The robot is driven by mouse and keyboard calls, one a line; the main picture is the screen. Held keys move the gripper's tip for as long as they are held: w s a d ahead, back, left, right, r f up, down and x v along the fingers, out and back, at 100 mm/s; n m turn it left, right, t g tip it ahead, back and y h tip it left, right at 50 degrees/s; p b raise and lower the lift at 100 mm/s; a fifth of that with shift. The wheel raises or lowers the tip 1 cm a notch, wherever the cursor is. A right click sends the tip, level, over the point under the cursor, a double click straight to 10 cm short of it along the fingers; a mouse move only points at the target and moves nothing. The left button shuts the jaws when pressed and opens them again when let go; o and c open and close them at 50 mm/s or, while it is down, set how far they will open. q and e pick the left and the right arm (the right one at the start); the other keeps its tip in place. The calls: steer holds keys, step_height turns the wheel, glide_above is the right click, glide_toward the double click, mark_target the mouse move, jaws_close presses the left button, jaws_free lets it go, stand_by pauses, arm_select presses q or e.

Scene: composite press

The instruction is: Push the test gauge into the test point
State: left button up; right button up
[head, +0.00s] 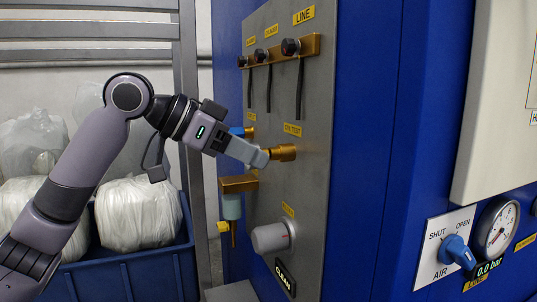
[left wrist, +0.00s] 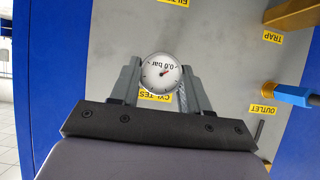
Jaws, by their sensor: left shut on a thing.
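The test gauge (left wrist: 162,73) is a small round white dial reading 0.0 bar. In the left wrist view it sits between the two fingers of my left gripper (left wrist: 160,85), which is shut on it. In the head view my left gripper (head: 262,157) is at the grey panel, its fingertips right beside a brass fitting (head: 285,152) under a yellow test label (head: 292,129). This fitting looks like the test point. The fingers hide the gauge there, and I cannot tell whether its stem is in the fitting. My right gripper is not in view.
The grey panel (head: 318,180) carries a brass LINE manifold (head: 310,45) with black knobs and hanging levers above, a brass filter block (head: 238,184) at left, and a grey round knob (head: 270,237) below. A blue AIR valve (head: 458,252) and larger gauge (head: 497,228) are at right.

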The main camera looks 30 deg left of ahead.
arm_select(q)
steer(key=shift+w+d, duration=0.1)
stand_by(0.6)
steer(key=o, duration=1.1)
